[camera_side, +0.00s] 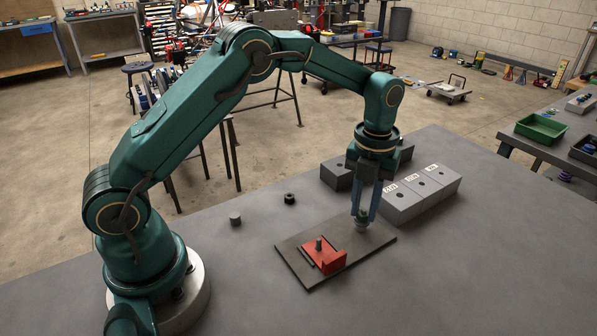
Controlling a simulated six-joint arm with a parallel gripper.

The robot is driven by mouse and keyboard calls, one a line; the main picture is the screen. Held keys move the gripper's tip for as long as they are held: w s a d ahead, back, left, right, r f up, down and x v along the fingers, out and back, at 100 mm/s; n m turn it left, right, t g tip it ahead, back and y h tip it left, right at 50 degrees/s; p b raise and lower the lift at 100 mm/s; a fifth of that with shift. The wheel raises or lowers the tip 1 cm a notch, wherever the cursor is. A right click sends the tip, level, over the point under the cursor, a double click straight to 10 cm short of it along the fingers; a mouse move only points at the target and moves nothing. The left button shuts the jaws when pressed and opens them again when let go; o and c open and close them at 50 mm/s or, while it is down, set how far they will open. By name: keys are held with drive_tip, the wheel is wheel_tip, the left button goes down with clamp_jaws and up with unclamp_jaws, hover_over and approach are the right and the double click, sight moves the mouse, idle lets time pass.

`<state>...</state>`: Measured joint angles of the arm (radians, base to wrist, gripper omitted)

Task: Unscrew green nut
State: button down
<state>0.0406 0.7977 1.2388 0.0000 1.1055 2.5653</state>
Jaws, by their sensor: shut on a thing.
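My gripper (362,217) points straight down over the right part of a dark flat plate (292,268). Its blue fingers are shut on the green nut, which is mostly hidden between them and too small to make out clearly. A short grey round post (361,229) stands on the plate just under the fingertips. A red bracket (333,262) with a grey stud (319,243) sits on the same plate, to the left of my gripper and apart from it.
A grey block with labelled sections and holes (425,190) stands close behind and right of my gripper. A dark block (336,175) is behind it. A black nut (289,198) and a grey cylinder (235,218) lie left. The table's front right (480,270) is clear.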

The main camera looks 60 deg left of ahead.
drive_tip(key=n, duration=0.5)
idle(0.4)
drive_tip(key=shift+n, duration=0.4)
drive_tip(key=n, duration=0.4)
drive_tip(key=shift+n, duration=1)
drive_tip(key=n, duration=0.3)
drive_tip(key=shift+n, duration=0.3)
